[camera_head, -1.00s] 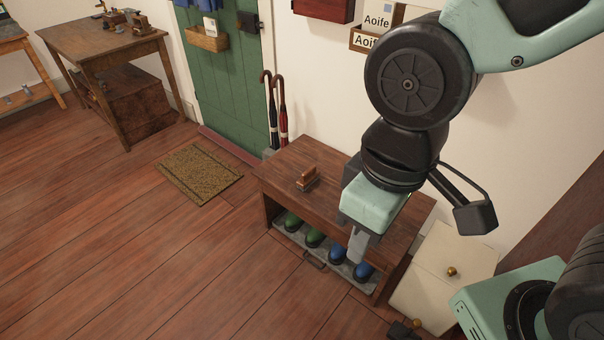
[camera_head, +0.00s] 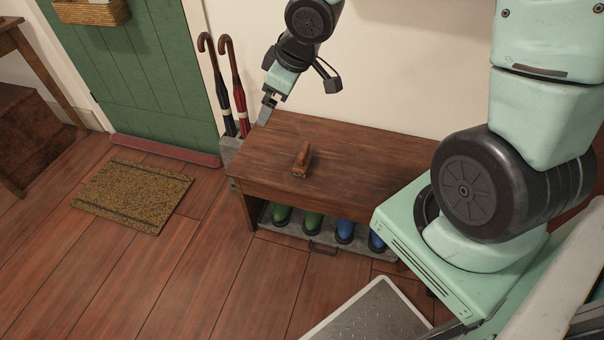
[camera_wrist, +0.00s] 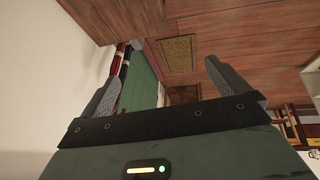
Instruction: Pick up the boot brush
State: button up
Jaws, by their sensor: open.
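The boot brush (camera_head: 302,160), small with a wooden back, lies on top of the wooden bench (camera_head: 345,150), left of its middle in the head view. My gripper (camera_head: 266,112) is at the bench's far left corner, behind and left of the brush and apart from it. In the wrist view my gripper (camera_wrist: 160,80) has its two fingers wide apart with nothing between them. I cannot make out the brush in the wrist view.
Two umbrellas (camera_head: 235,90) stand in a holder just left of my gripper. Green and blue boots (camera_head: 313,222) sit on a tray under the bench. A doormat (camera_head: 133,194) lies on the floor by the green door (camera_head: 150,70). The bench top around the brush is clear.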

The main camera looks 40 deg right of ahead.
jog(key=w+d+f+t+y+b, duration=0.1)
jog(key=w+d+f+b, duration=0.35)
jog(key=d+f, duration=0.45)
jog(key=t+y+b, duration=0.2)
jog(key=b, duration=0.4)
send_over(307, 152)
jog(key=s+d, duration=0.1)
jog(key=s, duration=0.2)
notch_tip(307, 152, down, 8)
jog(key=s+d+f+t+y+b, duration=0.4)
jog(key=s+d+f+y+b, duration=0.1)
jog(key=s+d+f+b, duration=0.4)
jog(key=b+x, duration=0.2)
jog(key=x, duration=0.2)
jog(key=b+x, duration=0.1)
jog(key=x, duration=0.3)
jog(key=f+b+x, duration=0.1)
jog(key=b+x, duration=0.1)
jog(key=x, duration=0.2)
jog(key=shift+w+d+b, duration=0.1)
jog(key=shift+w+b, duration=0.05)
jog(key=shift+b, duration=0.2)
jog(key=b+x, duration=0.3)
jog(key=x, duration=0.1)
jog(key=shift+a+f+b, duration=0.35)
jog(key=shift+f+b, duration=0.05)
jog(key=shift+f, duration=0.1)
jog(key=shift+w+a+r, duration=0.1)
jog(key=shift+w+a, duration=0.1)
jog(key=shift+w, duration=0.1)
